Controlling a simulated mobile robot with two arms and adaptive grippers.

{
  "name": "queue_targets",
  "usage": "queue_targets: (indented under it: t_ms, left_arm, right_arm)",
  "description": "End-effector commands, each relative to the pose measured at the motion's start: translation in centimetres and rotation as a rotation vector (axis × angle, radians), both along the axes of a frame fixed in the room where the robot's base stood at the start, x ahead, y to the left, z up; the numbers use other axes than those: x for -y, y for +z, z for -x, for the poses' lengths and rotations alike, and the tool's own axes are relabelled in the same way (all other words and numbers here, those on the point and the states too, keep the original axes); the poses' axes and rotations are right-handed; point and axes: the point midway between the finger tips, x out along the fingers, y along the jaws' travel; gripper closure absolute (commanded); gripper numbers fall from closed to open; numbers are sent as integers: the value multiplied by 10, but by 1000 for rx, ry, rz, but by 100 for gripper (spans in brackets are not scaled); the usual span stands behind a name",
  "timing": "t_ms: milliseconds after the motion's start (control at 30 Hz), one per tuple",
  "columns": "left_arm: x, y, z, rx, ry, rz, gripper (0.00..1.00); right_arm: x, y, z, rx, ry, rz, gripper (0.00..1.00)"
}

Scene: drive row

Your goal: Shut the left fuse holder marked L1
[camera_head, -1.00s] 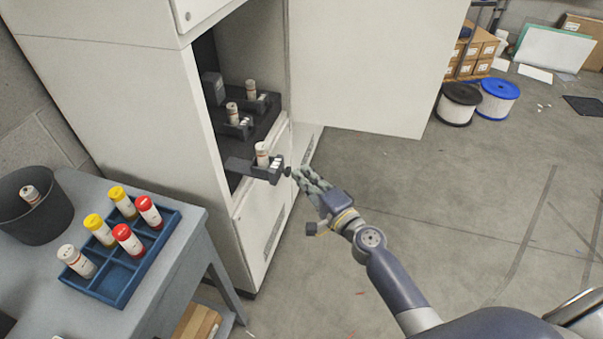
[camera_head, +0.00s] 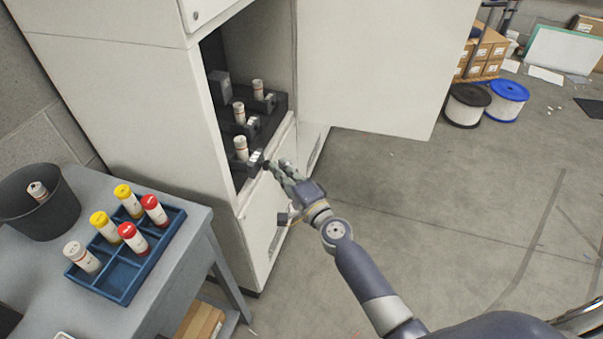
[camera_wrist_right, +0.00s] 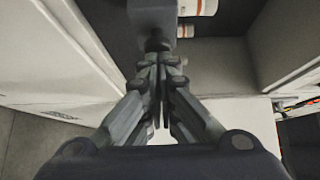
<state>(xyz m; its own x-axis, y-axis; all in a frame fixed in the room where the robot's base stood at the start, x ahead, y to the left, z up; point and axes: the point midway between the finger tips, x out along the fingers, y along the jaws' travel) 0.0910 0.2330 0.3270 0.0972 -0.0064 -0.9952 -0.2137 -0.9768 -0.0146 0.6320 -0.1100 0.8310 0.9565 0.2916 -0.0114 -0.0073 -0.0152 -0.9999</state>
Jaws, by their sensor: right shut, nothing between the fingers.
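The left fuse holder (camera_head: 255,163) is the nearest of three dark holders in the cabinet. It carries a white fuse (camera_head: 241,148) and its front sits somewhat further out than the other two. The L1 mark is too small to read. My right gripper (camera_head: 275,168) is shut and empty, its fingertips at the front knob of this holder. In the right wrist view, the closed fingers (camera_wrist_right: 158,78) point at the dark knob and grey holder front (camera_wrist_right: 153,18). My left gripper is out of view.
The middle holder (camera_head: 250,127) and far holder (camera_head: 270,102) each carry a fuse. The open cabinet door (camera_head: 375,70) stands right of the opening. A table (camera_head: 185,258) with a blue fuse tray (camera_head: 120,295) and dark bin (camera_head: 60,215) is at left.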

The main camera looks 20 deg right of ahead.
Motion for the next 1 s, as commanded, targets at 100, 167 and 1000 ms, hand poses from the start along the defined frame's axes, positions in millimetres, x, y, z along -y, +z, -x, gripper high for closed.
queue_targets:
  t_ms: [100, 167, 1000]
  left_arm:
    - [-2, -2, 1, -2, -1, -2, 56]
    - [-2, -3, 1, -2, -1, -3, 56]
    - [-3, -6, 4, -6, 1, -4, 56]
  right_arm:
    - [-22, 0, -14, 1, 1, -4, 100]
    - [-31, 0, -21, 1, 1, -3, 100]
    - [-62, 1, -41, 2, 1, -2, 100]
